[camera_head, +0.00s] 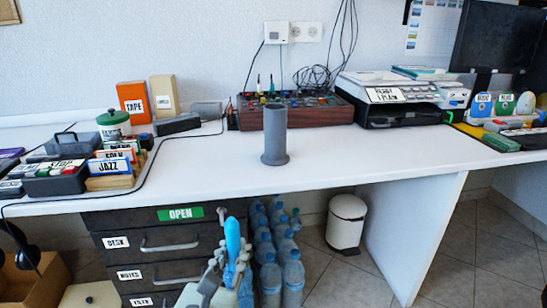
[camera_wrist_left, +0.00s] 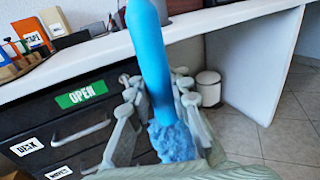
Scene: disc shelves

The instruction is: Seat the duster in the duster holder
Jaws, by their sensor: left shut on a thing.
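The duster (camera_head: 233,240) is blue and is held in my left gripper (camera_head: 230,262), in front of the desk drawers and below the desktop edge. In the left wrist view the smooth blue handle (camera_wrist_left: 152,60) points up between the fingers of my left gripper (camera_wrist_left: 158,92). Its fluffy blue head (camera_wrist_left: 173,142) is at the lower end, near the palm. The duster holder (camera_head: 275,135) is a grey upright tube with a wider foot, standing on the white desktop. The gripper is apart from it, lower and nearer. My right gripper is not in view.
The white desktop (camera_head: 350,155) is clear around the holder. A mixer (camera_head: 310,112) stands behind it and a printer (camera_head: 395,95) at right. Disc boxes (camera_head: 60,178) are at left. Below are drawers (camera_head: 155,243), several bottles (camera_head: 290,268) and a bin (camera_head: 347,222).

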